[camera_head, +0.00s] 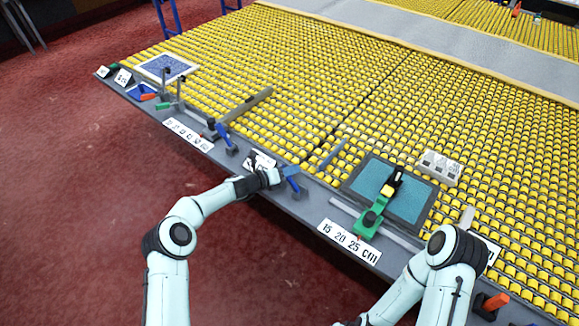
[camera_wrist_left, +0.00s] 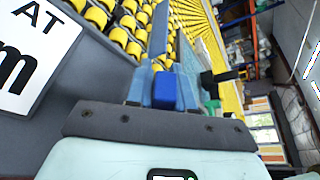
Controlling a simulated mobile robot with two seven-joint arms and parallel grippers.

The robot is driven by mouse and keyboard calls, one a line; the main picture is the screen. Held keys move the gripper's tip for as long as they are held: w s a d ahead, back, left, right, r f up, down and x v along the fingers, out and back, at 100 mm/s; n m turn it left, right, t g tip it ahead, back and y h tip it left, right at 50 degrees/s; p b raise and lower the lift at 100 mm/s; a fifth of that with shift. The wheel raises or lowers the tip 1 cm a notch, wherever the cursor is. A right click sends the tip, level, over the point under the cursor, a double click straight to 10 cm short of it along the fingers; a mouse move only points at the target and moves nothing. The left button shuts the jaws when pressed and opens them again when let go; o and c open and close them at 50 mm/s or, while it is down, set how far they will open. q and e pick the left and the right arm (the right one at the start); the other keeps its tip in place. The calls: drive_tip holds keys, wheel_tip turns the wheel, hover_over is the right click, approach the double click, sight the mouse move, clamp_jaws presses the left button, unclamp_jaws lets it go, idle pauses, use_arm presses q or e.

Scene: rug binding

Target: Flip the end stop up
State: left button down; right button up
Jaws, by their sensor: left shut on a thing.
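The end stop appears to be the blue piece (camera_head: 292,178) on the grey front rail of the roller table, left of the teal mat. A flat blue-grey bar (camera_head: 333,153) lies over the rollers beyond it; I cannot tell whether they are joined. My left gripper (camera_head: 278,177) is at the blue piece. In the left wrist view, the left gripper (camera_wrist_left: 164,92) is shut on a blue block (camera_wrist_left: 165,90), with a flat bar (camera_wrist_left: 158,32) extending beyond. The jaws hide part of the block. My right arm enters at lower right; its gripper is out of frame.
A similar blue-handled piece (camera_head: 225,138) and a grey bar (camera_head: 248,105) are farther left. Number labels (camera_head: 348,241) line the rail.

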idle(0.4)
use_arm(q)
drive_tip(key=c, duration=1.1)
unclamp_jaws()
drive_tip(key=shift+a, duration=0.15)
drive_tip(key=shift+s+a, duration=0.2)
drive_tip(key=shift+a, duration=0.1)
drive_tip(key=b+v, duration=0.3)
drive_tip(key=v, duration=0.9)
drive_tip(key=shift+s+a+r, duration=0.1)
drive_tip(key=shift+a, duration=0.1)
use_arm(e)
drive_tip(key=s+f, duration=0.1)
drive_tip(key=f, duration=0.1)
drive_tip(key=s+f, duration=0.1)
drive_tip(key=shift+s+f, duration=0.4)
